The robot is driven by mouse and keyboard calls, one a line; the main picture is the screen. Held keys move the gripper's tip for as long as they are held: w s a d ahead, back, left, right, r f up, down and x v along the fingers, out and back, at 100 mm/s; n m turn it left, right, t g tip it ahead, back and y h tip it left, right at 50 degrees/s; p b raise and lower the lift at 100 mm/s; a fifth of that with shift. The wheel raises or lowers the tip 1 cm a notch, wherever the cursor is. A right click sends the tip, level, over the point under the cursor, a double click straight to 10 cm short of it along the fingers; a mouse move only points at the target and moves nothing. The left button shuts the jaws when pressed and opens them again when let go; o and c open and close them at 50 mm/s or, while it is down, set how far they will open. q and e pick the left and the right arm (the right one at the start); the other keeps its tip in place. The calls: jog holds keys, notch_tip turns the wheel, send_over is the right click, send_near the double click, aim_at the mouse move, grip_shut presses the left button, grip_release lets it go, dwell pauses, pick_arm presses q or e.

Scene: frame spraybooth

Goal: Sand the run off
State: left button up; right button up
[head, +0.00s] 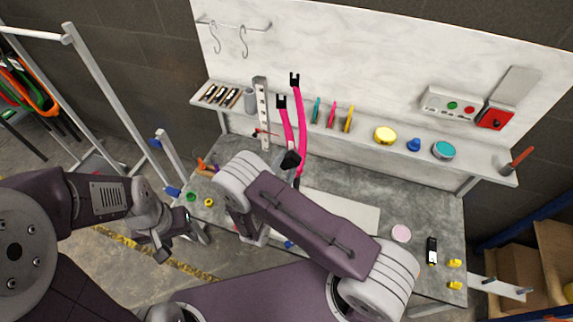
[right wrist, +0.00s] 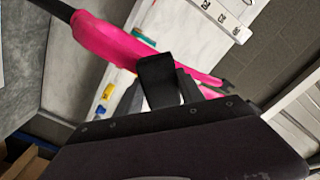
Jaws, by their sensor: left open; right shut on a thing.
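A pink two-bladed frame part (head: 300,112) with black ends stands upright above the bench, in front of the shelf. In the right wrist view its pink tube (right wrist: 105,40) crosses close in front of my right gripper (right wrist: 160,92). The right gripper is shut on a small black block (right wrist: 160,78), which overlaps the tube in view; I cannot tell whether they touch. A black piece (head: 290,160) shows at the part's lower end in the head view, where my forearm hides the rest. My left gripper (head: 180,238) is open and empty at the bench's left side. No paint run can be made out.
The grey bench (head: 440,205) holds a pink disc (head: 401,233), a black device (head: 432,250) and small yellow pieces. The shelf (head: 475,160) carries a yellow disc (head: 385,135), a teal disc (head: 443,150) and several coloured sticks. A perforated post (head: 262,112) stands beside the pink part.

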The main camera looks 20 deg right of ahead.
notch_tip(320, 180, up, 2)
jog(key=shift+p, duration=0.5)
pick_arm(q)
jog(key=shift+s+r, duration=0.1)
jog(key=shift+r, duration=0.7)
pick_arm(e)
jog(key=shift+d+f, duration=0.1)
pick_arm(q)
jog(key=shift+s+a, duration=0.1)
pick_arm(e)
jog(key=shift+f+b, duration=0.15)
jog(key=shift+b, duration=0.15)
pick_arm(q)
notch_tip(320, 180, down, 6)
jog(key=b, duration=0.5)
jog(key=shift+b, duration=0.4)
pick_arm(e)
notch_tip(320, 180, down, 7)
jog(key=shift+f, duration=0.15)
pick_arm(q)
jog(key=shift+f, duration=0.1)
pick_arm(e)
jog(key=shift+s+a, duration=0.1)
jog(key=shift+a, duration=0.1)
